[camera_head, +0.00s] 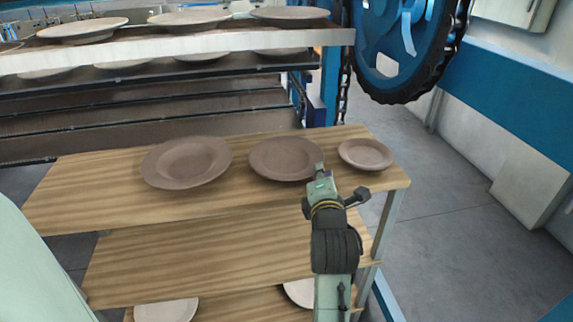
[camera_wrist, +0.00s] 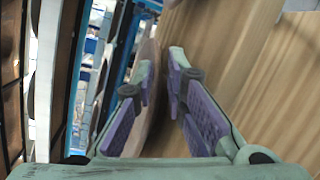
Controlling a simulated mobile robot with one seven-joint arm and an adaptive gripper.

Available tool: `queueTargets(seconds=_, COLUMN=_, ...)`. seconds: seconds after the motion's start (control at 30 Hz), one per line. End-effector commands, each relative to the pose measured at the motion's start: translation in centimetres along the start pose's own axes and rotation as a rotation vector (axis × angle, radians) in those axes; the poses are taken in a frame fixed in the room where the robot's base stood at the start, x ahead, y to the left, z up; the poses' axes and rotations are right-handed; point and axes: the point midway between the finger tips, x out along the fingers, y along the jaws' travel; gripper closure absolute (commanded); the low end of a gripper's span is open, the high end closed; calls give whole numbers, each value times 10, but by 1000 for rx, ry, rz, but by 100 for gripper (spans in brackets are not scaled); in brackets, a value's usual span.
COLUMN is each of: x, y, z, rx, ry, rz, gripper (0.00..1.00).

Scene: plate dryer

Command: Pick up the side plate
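Three brown plates lie in a row on the wooden top shelf (camera_head: 110,212): a large one (camera_head: 186,162) at left, a medium one (camera_head: 284,158) in the middle and a small one (camera_head: 365,154) at right. I cannot tell for certain which is the side plate. My gripper (camera_head: 320,172) is at the right edge of the medium plate, with the small plate apart to its right. In the wrist view, my gripper (camera_wrist: 162,62) is open, with a plate edge (camera_wrist: 154,118) showing between the fingers. I cannot tell whether either finger touches it.
A rack (camera_head: 190,43) holding pale plates stands behind the shelf. A blue wheel with a chain (camera_head: 408,45) is at the back right. Open floor (camera_head: 465,190) lies to the right.

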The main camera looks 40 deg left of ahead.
Motion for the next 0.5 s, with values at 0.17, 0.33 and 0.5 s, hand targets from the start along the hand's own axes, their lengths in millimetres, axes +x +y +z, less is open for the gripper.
queueTargets(seconds=0.17, x=28, y=4, z=-2, rx=0, ry=1, rz=-1, gripper=87)
queueTargets(seconds=0.33, x=40, y=2, z=-2, rx=1, ry=0, rz=1, gripper=87)
queueTargets(seconds=0.5, x=41, y=2, z=-2, rx=1, ry=0, rz=2, gripper=87)
